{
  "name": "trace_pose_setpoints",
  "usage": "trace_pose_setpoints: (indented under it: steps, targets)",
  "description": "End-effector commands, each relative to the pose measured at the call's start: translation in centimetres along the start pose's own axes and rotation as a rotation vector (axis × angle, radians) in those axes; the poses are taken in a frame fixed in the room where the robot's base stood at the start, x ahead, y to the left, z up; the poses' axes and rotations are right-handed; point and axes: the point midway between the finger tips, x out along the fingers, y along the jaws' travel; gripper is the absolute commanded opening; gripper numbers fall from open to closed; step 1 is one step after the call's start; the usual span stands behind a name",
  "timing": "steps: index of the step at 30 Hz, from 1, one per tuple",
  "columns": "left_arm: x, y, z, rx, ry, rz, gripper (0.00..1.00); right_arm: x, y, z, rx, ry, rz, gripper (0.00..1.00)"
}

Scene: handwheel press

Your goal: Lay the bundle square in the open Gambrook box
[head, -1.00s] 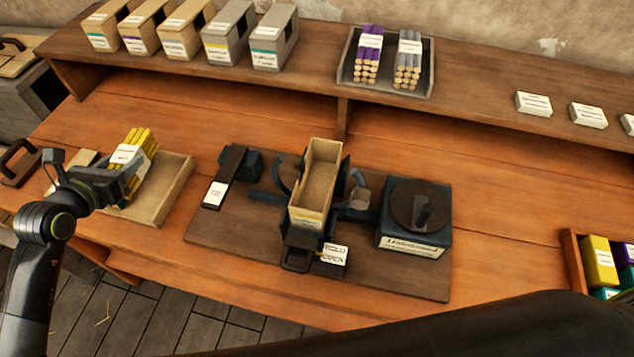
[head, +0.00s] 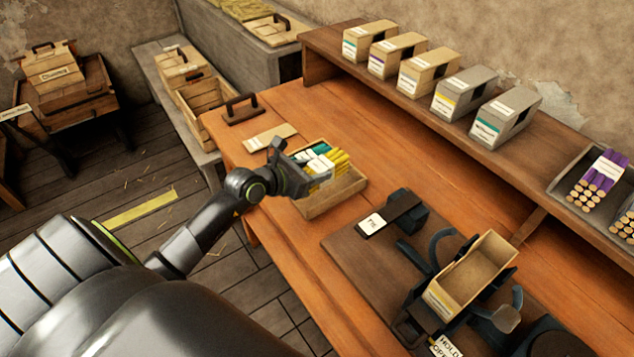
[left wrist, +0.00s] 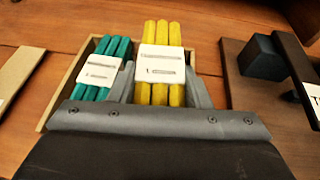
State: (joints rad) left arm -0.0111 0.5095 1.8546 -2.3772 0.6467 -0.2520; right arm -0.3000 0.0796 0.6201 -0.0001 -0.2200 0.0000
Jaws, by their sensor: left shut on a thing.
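My left gripper (head: 300,180) is shut on a bundle of yellow sticks (head: 338,160) with a white paper band. In the left wrist view the grey fingers stand on either side of the yellow bundle (left wrist: 161,95). The bundle is over the shallow wooden tray (head: 345,195); whether it touches the tray floor I cannot tell. A teal bundle (left wrist: 103,68) lies in the tray beside it, to the left. An open, empty cardboard box (head: 478,268) with a yellow-striped label sits in the dark press fixture at the lower right. Its label is too small to read. My right gripper is out of view.
A dark block with a white-tagged bar (head: 390,215) stands between tray and box on the press board. Closed boxes (head: 430,70) line the raised shelf behind. A stick rack (head: 600,185) is at right. A flat card (head: 270,137) and a handled object (head: 243,108) lie beyond the tray.

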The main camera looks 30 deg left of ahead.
Motion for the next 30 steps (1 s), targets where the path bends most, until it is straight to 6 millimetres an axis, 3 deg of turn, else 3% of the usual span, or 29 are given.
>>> trace_pose_setpoints:
  steps: [4, 9, 22, 23, 27, 30]
  targets:
    - [1.0, -0.1, -2.4, -0.005, 0.002, 0.000, 0.15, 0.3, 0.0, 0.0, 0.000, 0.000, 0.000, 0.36]
    - [1.5, 0.0, -3.7, -0.002, -0.001, 0.000, 0.15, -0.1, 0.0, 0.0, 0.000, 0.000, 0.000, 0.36]
    - [1.8, 0.0, -4.3, 0.000, -0.001, 0.000, 0.15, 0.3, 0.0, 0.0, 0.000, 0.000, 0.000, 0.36]
    - [1.7, 0.0, -4.2, 0.000, 0.000, 0.000, 0.47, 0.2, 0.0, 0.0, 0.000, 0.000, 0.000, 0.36]
    - [1.7, 0.0, -4.2, 0.000, 0.000, 0.000, 0.65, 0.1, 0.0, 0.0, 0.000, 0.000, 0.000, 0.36]
    - [1.7, 0.0, -4.2, 0.000, 0.000, 0.000, 0.65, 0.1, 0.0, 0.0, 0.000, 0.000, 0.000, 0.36]
